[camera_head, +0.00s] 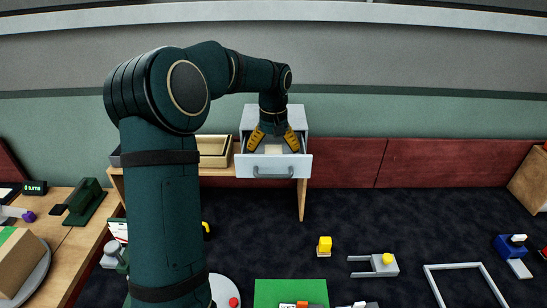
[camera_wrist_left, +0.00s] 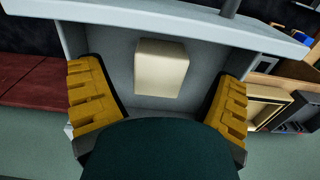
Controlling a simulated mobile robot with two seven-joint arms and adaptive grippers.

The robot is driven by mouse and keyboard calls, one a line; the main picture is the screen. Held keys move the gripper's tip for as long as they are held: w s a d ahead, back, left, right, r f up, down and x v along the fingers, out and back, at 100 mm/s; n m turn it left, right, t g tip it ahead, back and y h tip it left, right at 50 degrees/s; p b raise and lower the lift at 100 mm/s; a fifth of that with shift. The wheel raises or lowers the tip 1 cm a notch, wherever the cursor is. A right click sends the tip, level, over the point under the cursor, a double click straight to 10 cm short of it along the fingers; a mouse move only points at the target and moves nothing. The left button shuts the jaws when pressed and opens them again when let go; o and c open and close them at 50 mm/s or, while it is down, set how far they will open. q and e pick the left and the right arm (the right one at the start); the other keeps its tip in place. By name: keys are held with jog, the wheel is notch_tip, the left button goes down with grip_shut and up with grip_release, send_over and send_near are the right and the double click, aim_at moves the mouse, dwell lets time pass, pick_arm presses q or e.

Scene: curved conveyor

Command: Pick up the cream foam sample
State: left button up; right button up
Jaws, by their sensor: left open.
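The cream foam sample (camera_wrist_left: 162,68) is a pale block lying in an open grey drawer (camera_head: 271,167). In the head view a small part of the cream foam sample (camera_head: 273,149) shows between the fingers. My left gripper (camera_head: 272,147) reaches down into the drawer with its yellow-padded fingers apart. In the left wrist view the left gripper (camera_wrist_left: 158,100) has one finger on each side of the sample, with gaps between. The sample lies a little beyond the fingertips' middle there. My right gripper is not in view.
The drawer's walls and front handle stand close around the left gripper. A wooden tray (camera_head: 214,151) sits left of the drawer unit.

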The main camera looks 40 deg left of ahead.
pick_arm(q)
notch_tip(320, 180, down, 2)
jog(key=c, duration=0.9)
jog(key=shift+o, duration=0.2)
